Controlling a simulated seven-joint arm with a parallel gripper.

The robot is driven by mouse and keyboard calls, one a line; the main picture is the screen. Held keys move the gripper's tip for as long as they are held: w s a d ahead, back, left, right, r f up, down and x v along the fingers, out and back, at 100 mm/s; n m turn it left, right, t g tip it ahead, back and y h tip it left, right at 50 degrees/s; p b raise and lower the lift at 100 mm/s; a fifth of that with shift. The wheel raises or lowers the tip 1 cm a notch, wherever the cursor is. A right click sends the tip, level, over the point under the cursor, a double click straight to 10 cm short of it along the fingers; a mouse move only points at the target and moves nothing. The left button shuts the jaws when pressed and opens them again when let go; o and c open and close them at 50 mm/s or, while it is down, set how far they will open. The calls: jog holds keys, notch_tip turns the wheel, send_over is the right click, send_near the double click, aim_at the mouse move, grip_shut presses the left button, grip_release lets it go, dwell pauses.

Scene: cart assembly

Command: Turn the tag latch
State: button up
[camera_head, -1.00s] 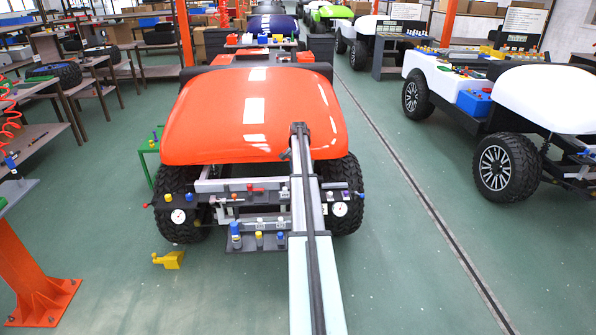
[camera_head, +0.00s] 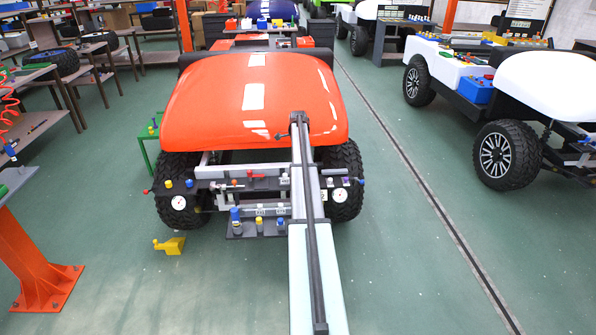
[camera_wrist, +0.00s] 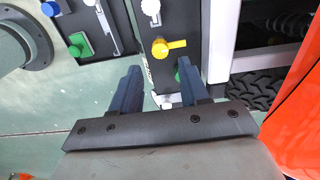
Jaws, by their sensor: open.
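The tag latch is not clearly marked in either view. In the wrist view, a yellow knob with a short lever (camera_wrist: 168,46) sits on a dark panel, just beyond my fingertips, its lever pointing right. I cannot tell if it is the latch. My gripper (camera_wrist: 158,67) is open, with two dark blue fingers apart and nothing seen held. A small white part (camera_wrist: 164,101) and a green piece partly behind the right finger show near the fingers. In the head view, my arm covers part of the cart's front panel (camera_head: 240,185), and my gripper is not seen.
The wrist view also shows a white knob (camera_wrist: 150,7), a green button (camera_wrist: 80,44) and a blue knob (camera_wrist: 50,8). The orange hood (camera_head: 254,100) stands above the panel. A yellow block (camera_head: 170,245) lies on the floor. The floor right of the cart is clear.

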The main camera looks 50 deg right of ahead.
notch_tip(320, 180, down, 7)
jog(key=shift+r, duration=0.25)
jog(key=c, duration=0.6)
jog(key=n, duration=1.3)
jog(key=shift+n, duration=0.3)
jog(key=n, duration=0.4)
jog(key=o, duration=0.8)
